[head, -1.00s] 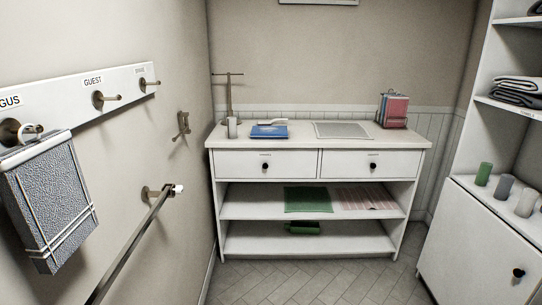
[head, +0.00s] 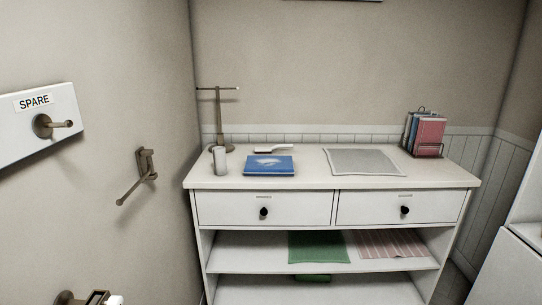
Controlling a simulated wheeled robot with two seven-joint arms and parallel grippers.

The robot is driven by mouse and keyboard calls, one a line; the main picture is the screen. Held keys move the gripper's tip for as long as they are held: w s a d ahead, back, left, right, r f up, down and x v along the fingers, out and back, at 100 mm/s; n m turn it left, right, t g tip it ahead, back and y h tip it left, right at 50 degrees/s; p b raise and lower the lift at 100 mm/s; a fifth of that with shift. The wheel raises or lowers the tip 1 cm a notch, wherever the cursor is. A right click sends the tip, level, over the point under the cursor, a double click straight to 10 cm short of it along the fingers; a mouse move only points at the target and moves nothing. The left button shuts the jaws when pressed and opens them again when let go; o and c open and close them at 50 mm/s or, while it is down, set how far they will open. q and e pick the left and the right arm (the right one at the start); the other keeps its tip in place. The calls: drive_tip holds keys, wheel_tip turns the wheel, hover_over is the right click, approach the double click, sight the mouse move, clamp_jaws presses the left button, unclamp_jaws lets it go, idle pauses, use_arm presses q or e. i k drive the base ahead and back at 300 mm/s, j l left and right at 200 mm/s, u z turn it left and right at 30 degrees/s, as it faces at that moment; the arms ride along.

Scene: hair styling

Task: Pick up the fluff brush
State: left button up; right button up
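A small white object with a darker edge (head: 274,149), which looks like a brush, lies at the back left of the dresser top, behind a blue book or box (head: 269,165). It is too small to tell for sure that it is the fluff brush. Neither of my grippers shows in the head view.
The white dresser (head: 330,185) has two shut drawers and open shelves holding a green cloth (head: 318,246) and a striped cloth (head: 385,243). A grey cylinder (head: 220,162), a metal stand (head: 218,115), a grey mat (head: 362,161) and a book rack (head: 428,135) stand on top. Hooks line the left wall.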

sight(256, 150)
drive_tip(key=i+l+z, duration=0.2)
drive_tip(key=i, duration=0.25)
drive_tip(key=i+z, duration=0.15)
drive_tip(key=i, duration=0.35)
drive_tip(key=i+j+z, duration=0.25)
drive_tip(key=i+j, duration=0.25)
drive_tip(key=i+j+z, duration=0.25)
drive_tip(key=i+j, duration=0.2)
drive_tip(key=j, duration=0.25)
